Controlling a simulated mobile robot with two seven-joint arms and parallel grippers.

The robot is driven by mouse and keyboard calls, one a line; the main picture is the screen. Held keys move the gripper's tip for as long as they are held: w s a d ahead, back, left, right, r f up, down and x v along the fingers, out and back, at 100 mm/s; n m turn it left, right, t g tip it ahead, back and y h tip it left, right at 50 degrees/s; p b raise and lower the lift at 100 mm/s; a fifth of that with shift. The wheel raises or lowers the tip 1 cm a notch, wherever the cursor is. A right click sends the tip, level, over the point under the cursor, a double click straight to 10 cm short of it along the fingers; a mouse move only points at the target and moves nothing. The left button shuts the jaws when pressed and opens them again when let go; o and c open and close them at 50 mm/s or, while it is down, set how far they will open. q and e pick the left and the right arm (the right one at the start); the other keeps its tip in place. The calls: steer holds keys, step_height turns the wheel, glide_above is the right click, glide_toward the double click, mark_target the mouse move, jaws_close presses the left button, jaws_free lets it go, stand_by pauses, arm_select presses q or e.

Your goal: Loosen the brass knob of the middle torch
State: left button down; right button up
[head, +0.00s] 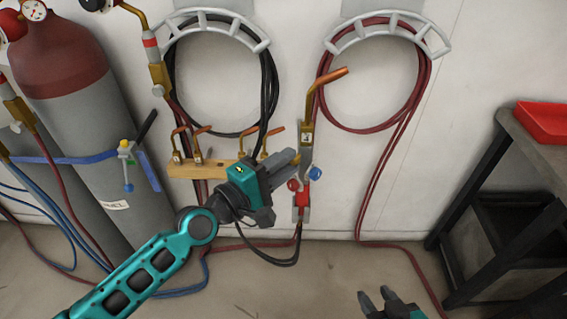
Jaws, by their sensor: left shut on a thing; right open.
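An upright torch (306,158) with a grey body, a bent copper tip and a brass collar (307,133) stands in front of the wall, right of the picture's middle. It has a red knob (293,185) and a blue knob (315,173) low on its body. My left gripper (296,163) is shut on the torch, at the grey body just below the brass collar; the exact contact is partly hidden by the fingers. My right gripper (376,297) is open and empty at the bottom edge, well below the torch.
A wooden rack (190,170) with several copper tips is on the wall behind my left gripper. Another brass torch (160,73) hangs on its left. Hoses hang on two wall hooks. A gas cylinder (85,120) stands left, a black bench (500,200) right. Hoses lie on the floor.

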arm_select(q)
steer(key=c, duration=1)
jaws_free()
steer(key=shift+o, duration=0.2)
steer(key=b+v, duration=0.3)
steer(key=v, duration=1)
steer(key=shift+f, duration=0.1)
steer(key=s+a+f+m+y, duration=0.2)
steer(key=f+m+y, duration=0.1)
steer(key=f, duration=0.4)
steer(key=s+a+f+m+g+y, duration=0.1)
steer(key=s+a+f+m+y, duration=0.1)
steer(key=f+m, duration=0.4)
steer(key=s+a+f+m+g+y, duration=0.1)
steer(key=s+a+f+m+y, duration=0.2)
steer(key=f, duration=0.6)
steer(key=s+m+y, duration=0.1)
steer(key=y, duration=0.1)
steer(key=shift+f+m+y, duration=0.3)
steer(key=shift+f+m, duration=0.1)
